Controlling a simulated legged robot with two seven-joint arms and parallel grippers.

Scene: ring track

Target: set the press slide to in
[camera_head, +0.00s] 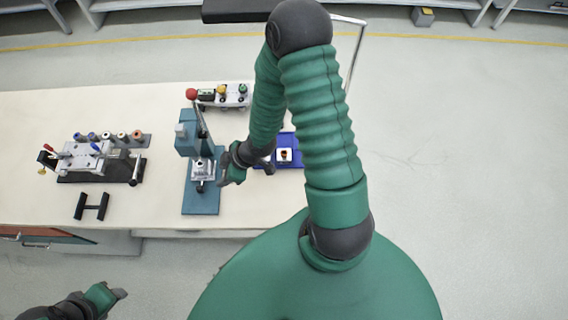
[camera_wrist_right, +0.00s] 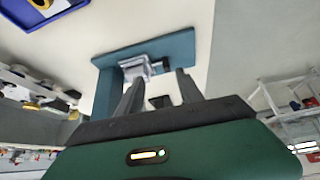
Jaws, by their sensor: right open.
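The teal press (camera_head: 187,142) stands on the bench, with a red-knobbed lever (camera_head: 192,94). Its pale metal slide (camera_head: 202,167) sits low on the teal base plate (camera_head: 200,205), with a dark knob at its near side. In the right wrist view the slide (camera_wrist_right: 140,68) lies beyond the fingertips on the base plate (camera_wrist_right: 178,46). My right gripper (camera_head: 224,176) is open, just right of the slide; in the wrist view its fingers (camera_wrist_right: 157,82) have a small dark part between them in the picture. I cannot tell whether they touch it. My left gripper (camera_head: 120,293) is low at the left, off the bench.
A fixture with a rack of several coloured pegs (camera_head: 85,160) and a black H-shaped piece (camera_head: 91,207) are at the left. A panel with coloured knobs (camera_head: 230,97) stands behind the press. A blue tray (camera_head: 270,165) is right of my gripper, partly hidden by my arm.

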